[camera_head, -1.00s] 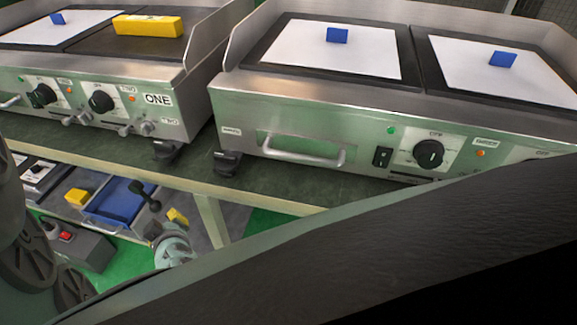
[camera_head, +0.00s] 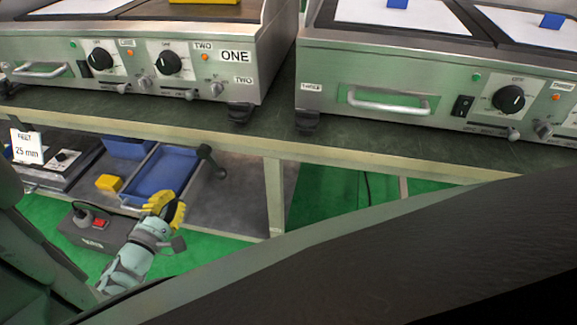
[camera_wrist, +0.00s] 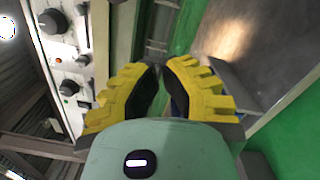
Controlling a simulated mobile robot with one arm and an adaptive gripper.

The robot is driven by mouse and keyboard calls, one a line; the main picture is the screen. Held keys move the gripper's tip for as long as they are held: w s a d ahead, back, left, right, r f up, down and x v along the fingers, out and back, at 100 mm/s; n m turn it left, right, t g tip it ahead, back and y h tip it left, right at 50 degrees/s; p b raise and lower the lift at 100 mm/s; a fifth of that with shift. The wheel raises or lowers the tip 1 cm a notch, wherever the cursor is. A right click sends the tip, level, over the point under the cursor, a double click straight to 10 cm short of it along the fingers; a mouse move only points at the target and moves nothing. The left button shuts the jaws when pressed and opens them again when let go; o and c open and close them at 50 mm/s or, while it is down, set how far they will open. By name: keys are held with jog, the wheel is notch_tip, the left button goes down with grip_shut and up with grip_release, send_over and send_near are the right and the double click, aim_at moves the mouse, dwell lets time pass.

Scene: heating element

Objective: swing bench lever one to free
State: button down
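In the head view the left bench griddle (camera_head: 28,55), with an ONE plate (camera_head: 236,56) at its front right, has two dark dials (camera_head: 171,63). Small levers in slots (camera_head: 130,87) and metal knobs (camera_head: 216,89) sit below and beside the dials. TWO labels are near the right dial; I cannot tell which lever is lever one. My gripper (camera_head: 163,205), with yellow fingers, is below the bench top in front of the lower shelf, apart from the levers. In the wrist view its fingertips (camera_wrist: 160,68) are close together with a narrow gap and nothing clearly held.
A second griddle (camera_head: 325,98) stands at right. The lower shelf holds a blue tray (camera_head: 161,174), a yellow block (camera_head: 109,183) and a 25 mm sign (camera_head: 27,146). A grey box with a red switch (camera_head: 98,226) is near my gripper. A bench leg (camera_head: 273,195) stands right of it.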

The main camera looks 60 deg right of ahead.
aim_at(216, 170)
jog(key=d+r, duration=0.1)
jog(key=d, duration=0.8)
jog(key=shift+s+d+r, duration=0.2)
jog(key=shift+d+r, duration=0.1)
jog(key=shift+d, duration=0.1)
jog(key=shift+s+d+r+n+p, duration=0.1)
jog(key=shift+s+d+n+p, duration=0.25)
jog(key=shift+n, duration=0.9)
jog(key=shift+s+r+n+p, duration=0.1)
jog(key=shift+s+n+p, duration=0.35)
jog(key=shift+n, duration=0.75)
jog(key=shift+s+d+r+n+p, duration=0.15)
jog(key=shift+s+n, duration=0.45)
jog(key=shift+n, duration=0.65)
jog(key=shift+s+f, duration=0.1)
jog(key=shift+f, duration=0.15)
